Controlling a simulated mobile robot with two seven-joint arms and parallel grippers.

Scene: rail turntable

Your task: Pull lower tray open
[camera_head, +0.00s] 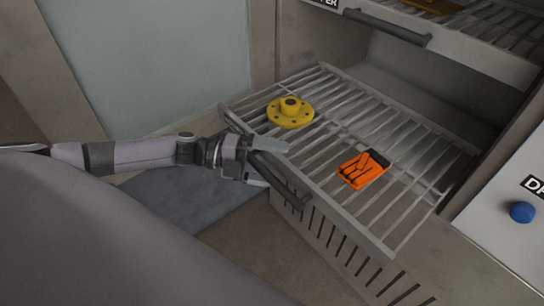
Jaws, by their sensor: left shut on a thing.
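The lower tray (390,245) is a grey wire rack that sticks out of the cabinet, with a dark bar handle (292,192) along its front edge. My left gripper (268,163) is at the far-left end of this handle and is shut on it. The fingers hide part of the handle. A yellow flanged part (290,112) lies on the tray at its left. An orange and black object (362,169) lies on the tray nearer the middle. My right gripper is not in view.
An upper tray (462,48) with its own dark handle (388,27) is above. A white panel with a blue button (522,212) stands at the right. A slotted vent (345,250) is below the tray.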

